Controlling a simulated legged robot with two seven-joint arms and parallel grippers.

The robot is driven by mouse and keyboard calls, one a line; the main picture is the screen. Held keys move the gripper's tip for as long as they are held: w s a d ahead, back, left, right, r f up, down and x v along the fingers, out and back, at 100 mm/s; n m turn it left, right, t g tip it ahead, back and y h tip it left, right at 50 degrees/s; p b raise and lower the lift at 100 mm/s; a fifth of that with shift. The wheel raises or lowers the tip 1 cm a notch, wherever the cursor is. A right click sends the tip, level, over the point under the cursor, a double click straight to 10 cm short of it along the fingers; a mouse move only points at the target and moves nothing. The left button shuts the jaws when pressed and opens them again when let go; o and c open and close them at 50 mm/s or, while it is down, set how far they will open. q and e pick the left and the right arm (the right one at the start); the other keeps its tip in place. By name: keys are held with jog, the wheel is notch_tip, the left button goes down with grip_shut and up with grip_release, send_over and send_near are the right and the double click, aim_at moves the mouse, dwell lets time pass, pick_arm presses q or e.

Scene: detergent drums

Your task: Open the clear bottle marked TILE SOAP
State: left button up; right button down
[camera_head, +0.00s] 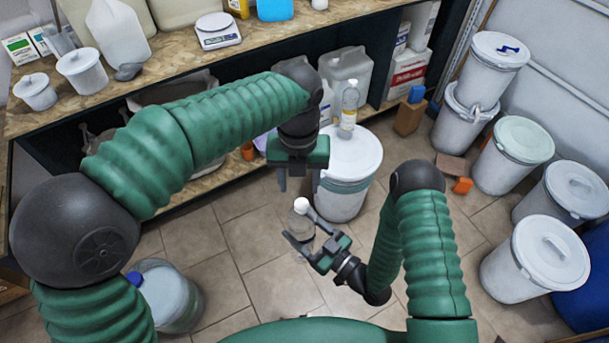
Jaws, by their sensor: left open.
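A clear bottle (301,222) with a white cap (301,205) is upright between the fingers of my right gripper (302,243), which is shut on its body. No label can be read on it. My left gripper (299,182) points down, open and empty, just above the white cap and apart from it.
A wooden shelf bench (262,48) holds white tubs, a jug and a scale (217,30). Several lidded drums (550,255) stand along the right. A large clear bottle (170,297) with a blue cap is on the floor at lower left. The tiled floor in the middle is clear.

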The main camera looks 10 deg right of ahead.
aim_at(306, 202)
pick_arm(q)
jog(key=shift+d+r+m, duration=0.5)
jog(key=shift+d+m, duration=0.1)
jog(key=shift+m, duration=0.6)
notch_tip(306, 202, down, 8)
jog(key=shift+r, duration=0.1)
grip_shut()
jog(key=shift+d, duration=0.1)
